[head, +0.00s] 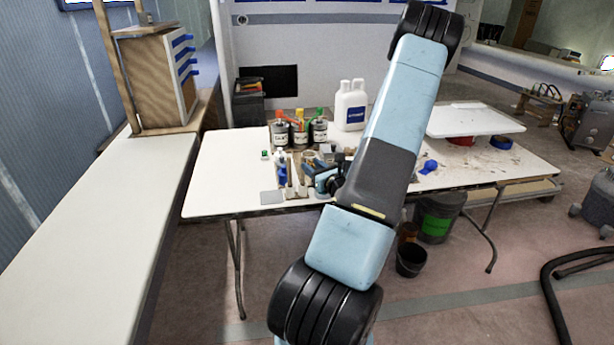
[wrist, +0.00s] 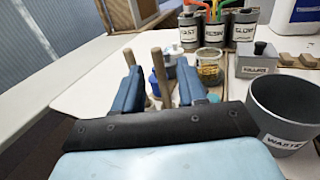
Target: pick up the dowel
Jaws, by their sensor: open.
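My gripper (wrist: 160,84) is open, its two blue fingers pointing away over the white table (wrist: 80,89). Two upright wooden rods show in the wrist view. One rod (wrist: 161,68) stands in the gap between the fingers, apart from both as far as I can see. The other rod (wrist: 130,57) rises beside the left finger, partly hidden by it. I cannot tell which one is the dowel, or whether the left rod touches the finger. The lower ends of both are hidden.
A waste cup (wrist: 283,112) stands close at the right of my gripper. Behind are a jar (wrist: 209,68), a filler box (wrist: 257,62) and labelled cans (wrist: 243,30). A white jug (head: 350,106) stands at the back. The table's left side is mostly clear.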

